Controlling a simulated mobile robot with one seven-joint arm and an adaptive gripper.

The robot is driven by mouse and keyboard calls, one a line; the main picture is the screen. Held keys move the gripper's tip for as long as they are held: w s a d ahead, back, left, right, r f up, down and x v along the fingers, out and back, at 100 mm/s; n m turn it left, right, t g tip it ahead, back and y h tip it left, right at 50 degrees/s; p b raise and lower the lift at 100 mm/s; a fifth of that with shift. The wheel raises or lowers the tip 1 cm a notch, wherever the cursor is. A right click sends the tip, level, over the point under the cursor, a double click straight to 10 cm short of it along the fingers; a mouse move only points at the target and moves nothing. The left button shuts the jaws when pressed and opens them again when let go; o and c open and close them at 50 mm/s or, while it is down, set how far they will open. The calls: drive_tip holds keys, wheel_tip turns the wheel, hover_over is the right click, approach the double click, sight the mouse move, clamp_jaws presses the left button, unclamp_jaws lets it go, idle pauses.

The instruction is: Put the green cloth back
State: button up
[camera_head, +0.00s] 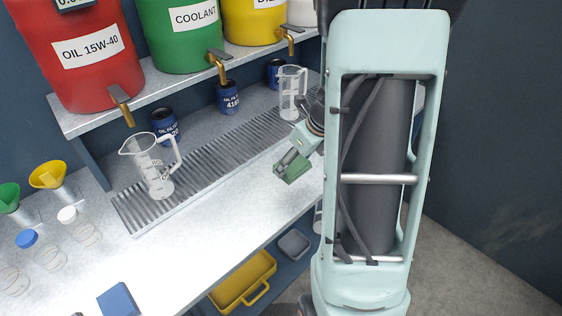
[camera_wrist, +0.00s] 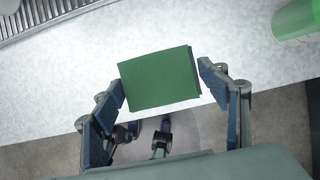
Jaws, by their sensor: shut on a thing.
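The green cloth (camera_head: 294,170) is a small folded block held in my gripper (camera_head: 288,164) over the white worktop, right of the drain grate. In the wrist view the cloth (camera_wrist: 160,78) sits between the two blue-padded fingers of my gripper (camera_wrist: 162,84), its flat green face showing. The gripper is shut on it. The cloth is near the worktop's front edge, and I cannot tell whether it touches the surface.
A slotted drain grate (camera_head: 205,165) carries a clear jug (camera_head: 152,168) and another clear measure (camera_head: 291,95). A blue block (camera_head: 119,299) lies at the front left. A yellow tray (camera_head: 243,281) sits below the worktop. A green cylinder (camera_wrist: 297,20) shows at the wrist view's upper right.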

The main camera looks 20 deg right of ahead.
sight(297, 159)
drive_tip(key=w+f, duration=0.4)
drive_tip(key=f, duration=0.1)
drive_tip(key=shift+w+d+f+b, duration=0.2)
drive_tip(key=shift+d+f+b, duration=0.05)
drive_tip(key=shift+b, duration=0.1)
drive_tip(key=shift+w+f+b, duration=0.15)
drive_tip(key=shift+f+b, duration=0.15)
drive_tip(key=shift+f, duration=1.35)
drive_tip(key=shift+f, duration=0.15)
drive_tip(key=o, duration=1.1)
drive_tip(key=shift+o, duration=0.2)
drive_tip(key=p+v, duration=0.2)
drive_tip(key=v, duration=1)
